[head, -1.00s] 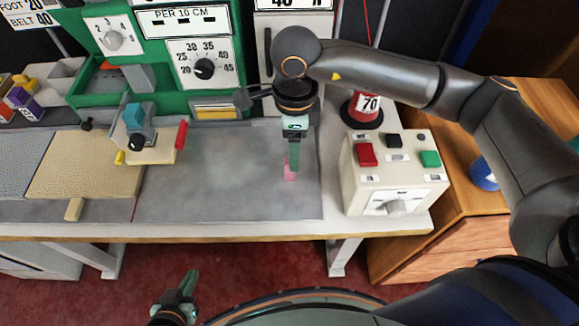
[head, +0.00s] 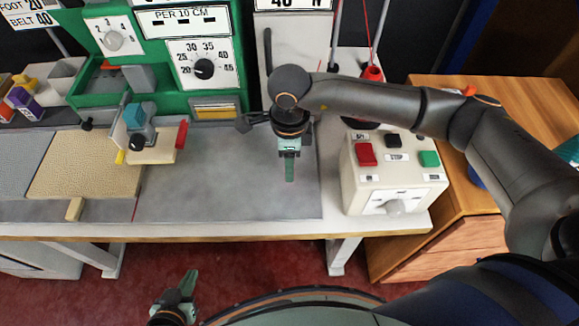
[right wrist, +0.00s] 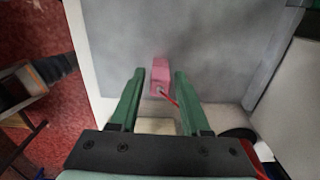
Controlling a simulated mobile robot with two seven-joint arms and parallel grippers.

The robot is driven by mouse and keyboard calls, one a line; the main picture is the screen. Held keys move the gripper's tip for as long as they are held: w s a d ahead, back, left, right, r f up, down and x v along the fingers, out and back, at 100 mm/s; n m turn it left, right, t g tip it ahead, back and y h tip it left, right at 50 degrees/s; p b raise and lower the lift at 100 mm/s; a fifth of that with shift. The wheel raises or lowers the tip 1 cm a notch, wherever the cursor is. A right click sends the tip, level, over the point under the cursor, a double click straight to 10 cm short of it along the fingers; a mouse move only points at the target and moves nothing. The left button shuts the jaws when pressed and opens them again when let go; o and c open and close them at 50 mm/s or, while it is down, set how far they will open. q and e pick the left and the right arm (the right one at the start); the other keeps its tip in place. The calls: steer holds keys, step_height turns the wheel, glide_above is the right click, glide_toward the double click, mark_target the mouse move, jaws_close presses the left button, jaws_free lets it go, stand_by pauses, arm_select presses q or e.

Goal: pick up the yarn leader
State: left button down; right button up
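The yarn leader, a small pink block (right wrist: 161,76) with a red strand running from it toward the lower right, shows in the right wrist view. It lies on the grey table surface. My right gripper (right wrist: 160,72) is open, with its two green fingertips on either side of the block and a gap at each side. I cannot tell how far the tips are above the surface. In the head view my right gripper (head: 290,180) points down over the grey surface and the pink block is hidden. My left gripper (head: 190,283) is low at the front, away from the table; its finger gap is unclear.
A control box (head: 393,175) with red, black and green buttons stands right of my right gripper. A tan mat (head: 85,168) and a small clamp-like device (head: 150,148) are to the left. The green machine (head: 165,60) stands behind. Bare grey surface (head: 215,180) lies left of the gripper.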

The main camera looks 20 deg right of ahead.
jaws_close()
steer(key=shift+r, duration=0.15)
stand_by(0.4)
